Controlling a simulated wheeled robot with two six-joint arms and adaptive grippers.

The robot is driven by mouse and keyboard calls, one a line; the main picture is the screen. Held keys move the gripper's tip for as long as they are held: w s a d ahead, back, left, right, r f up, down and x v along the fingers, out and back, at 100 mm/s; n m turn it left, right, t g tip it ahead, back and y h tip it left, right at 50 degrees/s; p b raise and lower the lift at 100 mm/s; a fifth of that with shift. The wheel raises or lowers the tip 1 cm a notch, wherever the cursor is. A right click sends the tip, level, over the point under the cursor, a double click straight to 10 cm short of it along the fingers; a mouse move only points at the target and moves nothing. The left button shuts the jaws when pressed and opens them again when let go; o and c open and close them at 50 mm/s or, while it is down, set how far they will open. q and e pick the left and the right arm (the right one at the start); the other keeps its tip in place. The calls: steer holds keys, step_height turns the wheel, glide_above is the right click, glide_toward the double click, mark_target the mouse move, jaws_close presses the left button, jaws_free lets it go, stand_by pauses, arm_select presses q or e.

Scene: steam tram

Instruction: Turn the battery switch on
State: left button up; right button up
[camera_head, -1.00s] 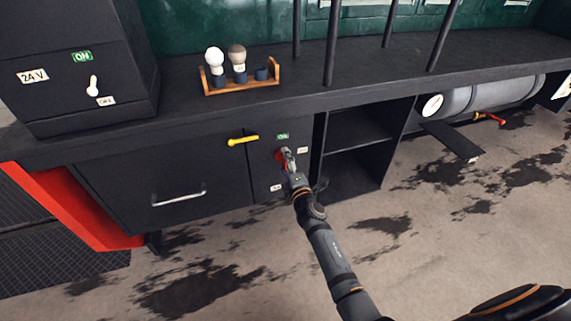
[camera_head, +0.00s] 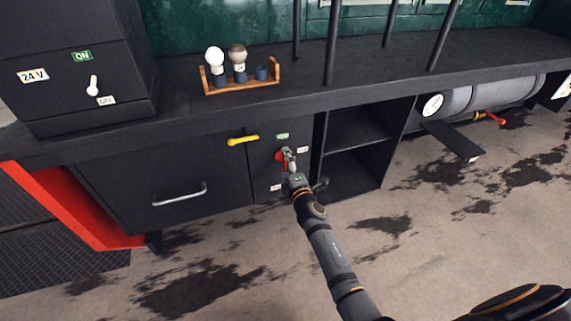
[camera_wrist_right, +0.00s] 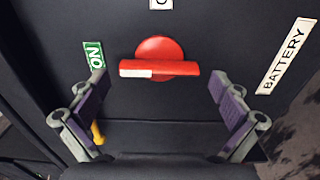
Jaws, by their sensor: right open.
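The battery switch is a red round knob with a bar handle (camera_wrist_right: 160,68) on a dark cabinet front. It also shows as a small red spot in the head view (camera_head: 280,157), partly hidden by my gripper. The bar's white end points left in the wrist view, toward the green ON label (camera_wrist_right: 94,56). A BATTERY label (camera_wrist_right: 285,56) is at right; another label is cut off at the top. My right gripper (camera_wrist_right: 158,82) is open, its fingers on either side of the bar with gaps. It shows in the head view (camera_head: 290,162). My left gripper is not in view.
A yellow handle (camera_head: 243,140) sits left of the switch panel, above a drawer with a metal handle (camera_head: 180,194). Open shelves (camera_head: 355,150) are to the right. A 24 V box with a white lever (camera_head: 92,86) and a wooden bulb rack (camera_head: 243,88) stand on the counter.

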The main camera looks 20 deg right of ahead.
steer(key=shift+s, duration=0.1)
arm_select(q)
steer(key=shift+s, duration=0.1)
arm_select(e)
steer(key=s, duration=1.1)
steer(key=shift+s+d, duration=0.2)
steer(key=shift+s, duration=0.2)
